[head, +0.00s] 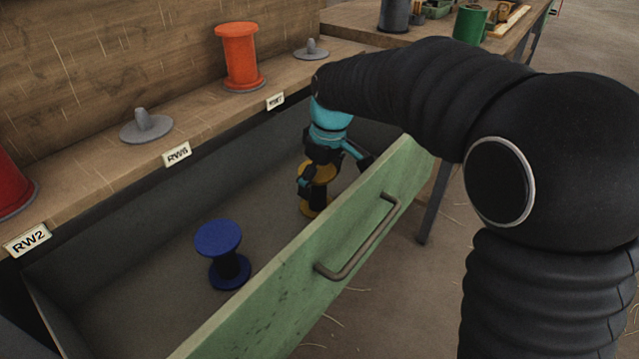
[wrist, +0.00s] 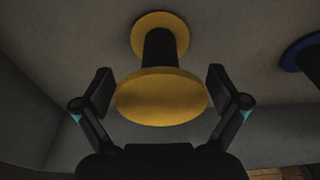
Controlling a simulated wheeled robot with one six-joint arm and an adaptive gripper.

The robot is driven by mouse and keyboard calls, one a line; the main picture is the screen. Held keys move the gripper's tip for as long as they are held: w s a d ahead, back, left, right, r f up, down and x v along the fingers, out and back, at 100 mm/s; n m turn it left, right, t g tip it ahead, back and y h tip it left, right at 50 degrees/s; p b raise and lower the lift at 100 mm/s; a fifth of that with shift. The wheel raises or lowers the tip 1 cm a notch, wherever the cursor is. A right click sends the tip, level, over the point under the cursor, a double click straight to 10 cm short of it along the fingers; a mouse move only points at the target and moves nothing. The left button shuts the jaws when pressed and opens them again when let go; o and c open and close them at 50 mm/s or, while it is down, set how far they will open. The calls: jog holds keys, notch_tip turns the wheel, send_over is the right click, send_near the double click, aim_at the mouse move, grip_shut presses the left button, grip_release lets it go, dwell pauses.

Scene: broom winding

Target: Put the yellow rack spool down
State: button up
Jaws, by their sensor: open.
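The yellow spool (head: 319,172) has yellow flanges and a dark core. It stands upright on the floor of the open drawer, towards its right end, partly hidden by my gripper (head: 333,173). In the wrist view the yellow spool (wrist: 161,97) lies between the two fingers of my gripper (wrist: 160,92), with gaps visible on both sides. The gripper is open around the upper flange and does not hold it.
A blue spool (head: 224,254) stands in the drawer to the left. The green drawer front (head: 300,265) with a handle borders the near side. On the shelf are an orange spool (head: 239,57), a red spool (head: 10,187) and empty grey holders (head: 146,125).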

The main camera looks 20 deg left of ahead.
jog(key=r, duration=0.3)
jog(key=d+r, duration=0.1)
jog(key=r, duration=0.3)
jog(key=r+p, duration=0.1)
jog(key=r, duration=0.2)
jog(key=shift+s+d+r, duration=0.2)
jog(key=shift+s+r, duration=0.05)
